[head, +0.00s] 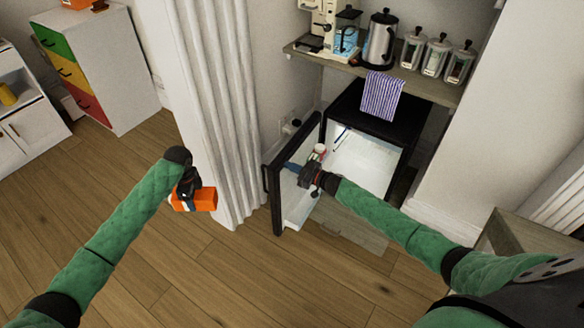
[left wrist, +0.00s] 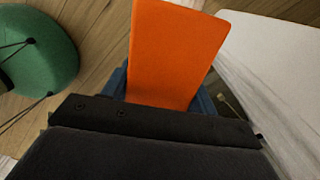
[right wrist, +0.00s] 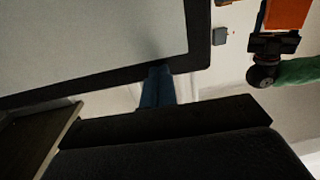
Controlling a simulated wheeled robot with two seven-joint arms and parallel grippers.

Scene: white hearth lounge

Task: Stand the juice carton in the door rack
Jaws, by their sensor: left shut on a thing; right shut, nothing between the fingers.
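The juice carton (head: 201,200) is an orange box lying tilted in my left gripper (head: 186,190), left of the fridge door and apart from it. It fills the space between the blue fingers in the left wrist view (left wrist: 178,50), and part of it shows in the right wrist view (right wrist: 286,13). The small black fridge stands open. Its door (head: 277,185) is swung out to the left, and the pale door rack (head: 299,207) shows low on its inner side. My right gripper (head: 291,166) is shut and empty at the door's inner side; contact is unclear.
A small item with a reddish top (head: 319,150) is by the door's inner side. The wooden floor in front is clear.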

